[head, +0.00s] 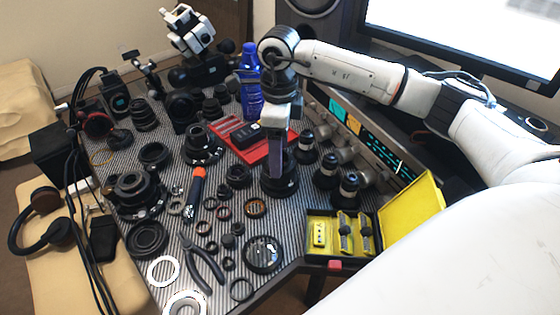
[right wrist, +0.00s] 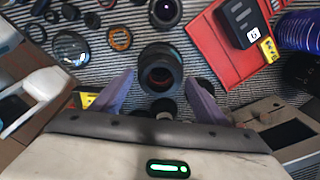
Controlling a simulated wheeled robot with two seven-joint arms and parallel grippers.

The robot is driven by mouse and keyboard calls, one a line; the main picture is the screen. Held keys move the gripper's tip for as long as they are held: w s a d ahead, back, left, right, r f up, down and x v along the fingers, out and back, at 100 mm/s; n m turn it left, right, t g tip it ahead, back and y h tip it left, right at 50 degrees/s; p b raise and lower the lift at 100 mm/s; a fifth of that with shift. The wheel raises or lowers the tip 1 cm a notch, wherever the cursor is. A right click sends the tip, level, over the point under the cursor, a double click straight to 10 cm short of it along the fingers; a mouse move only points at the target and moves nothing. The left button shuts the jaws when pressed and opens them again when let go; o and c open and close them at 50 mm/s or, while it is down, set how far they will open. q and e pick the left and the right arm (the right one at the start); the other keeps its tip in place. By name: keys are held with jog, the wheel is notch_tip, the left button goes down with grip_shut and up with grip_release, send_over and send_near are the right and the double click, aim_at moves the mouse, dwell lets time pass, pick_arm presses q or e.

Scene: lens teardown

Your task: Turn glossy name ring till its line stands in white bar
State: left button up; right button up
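My right gripper (head: 277,172) points down at a black upright lens barrel (head: 283,187) on the striped mat. In the right wrist view, its two grey-purple fingers (right wrist: 160,92) stand apart, one on each side of the barrel's near part. The same barrel (right wrist: 160,70) shows a dark glossy round opening with a reddish glint. I cannot tell whether the fingers touch it. The glossy name ring is not clearly identifiable; its line and the white bar cannot be made out. My left gripper is not in view.
A red tray (head: 262,150) with a black box lies behind, near a blue bottle (head: 250,88). A yellow open case (head: 411,213) sits at front right. Several rings, lenses, pliers (head: 203,262) and an orange-handled screwdriver (head: 197,185) crowd the mat (head: 225,262) to the left.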

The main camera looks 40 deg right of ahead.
notch_tip(320, 180, up, 10)
jog(key=shift+r, duration=0.2)
dwell(0.4)
